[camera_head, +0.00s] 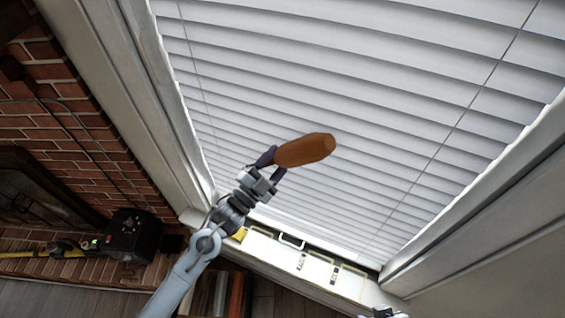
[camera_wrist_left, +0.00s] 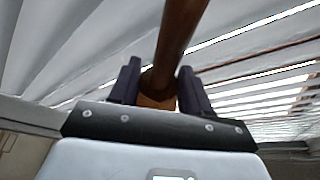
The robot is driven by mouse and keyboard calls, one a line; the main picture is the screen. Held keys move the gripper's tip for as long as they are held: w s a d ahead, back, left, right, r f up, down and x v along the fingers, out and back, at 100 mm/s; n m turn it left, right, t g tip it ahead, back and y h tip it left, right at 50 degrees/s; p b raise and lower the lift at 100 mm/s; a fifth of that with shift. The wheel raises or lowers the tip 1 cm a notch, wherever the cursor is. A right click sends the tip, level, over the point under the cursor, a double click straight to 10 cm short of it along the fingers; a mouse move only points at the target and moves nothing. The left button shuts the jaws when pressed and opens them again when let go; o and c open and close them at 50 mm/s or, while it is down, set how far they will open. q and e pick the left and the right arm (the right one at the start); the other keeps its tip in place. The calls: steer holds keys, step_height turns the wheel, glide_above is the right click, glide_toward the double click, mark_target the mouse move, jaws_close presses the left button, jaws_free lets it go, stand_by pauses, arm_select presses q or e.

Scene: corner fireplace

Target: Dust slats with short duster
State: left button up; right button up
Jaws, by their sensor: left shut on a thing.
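White horizontal slats (camera_head: 330,75) of a window blind fill the middle of the head view. They also show in the left wrist view (camera_wrist_left: 70,50). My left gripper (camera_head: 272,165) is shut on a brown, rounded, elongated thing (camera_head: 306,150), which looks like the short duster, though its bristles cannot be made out. In the left wrist view the brown shaft (camera_wrist_left: 178,45) stands between the dark fingers and runs up out of frame. It is held in front of the lower left part of the slats; I cannot tell if it touches them. A small part of what may be my right arm shows at the bottom edge.
A white window frame (camera_head: 165,120) borders the slats on the left and right. The sill (camera_head: 345,283) below holds flat pale items and a white handle (camera_head: 291,241). A black box (camera_head: 132,235) stands by the brick wall (camera_head: 60,110) at left.

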arm_select(q)
steer(key=shift+w+a+b, duration=0.2)
steer(key=shift+w+a, duration=0.2)
steer(key=shift+a, duration=0.45)
steer(key=shift+w+a+b, duration=0.15)
steer(key=shift+w+a, duration=0.25)
steer(key=shift+a, duration=0.4)
steer(key=s+p, duration=0.1)
steer(key=s+a+p, duration=0.1)
steer(key=s, duration=0.1)
steer(key=s+a+p, duration=0.1)
steer(key=s, duration=0.1)
steer(key=shift+s+a, duration=0.15)
steer(key=shift+s, duration=0.05)
steer(key=shift+p, duration=0.3)
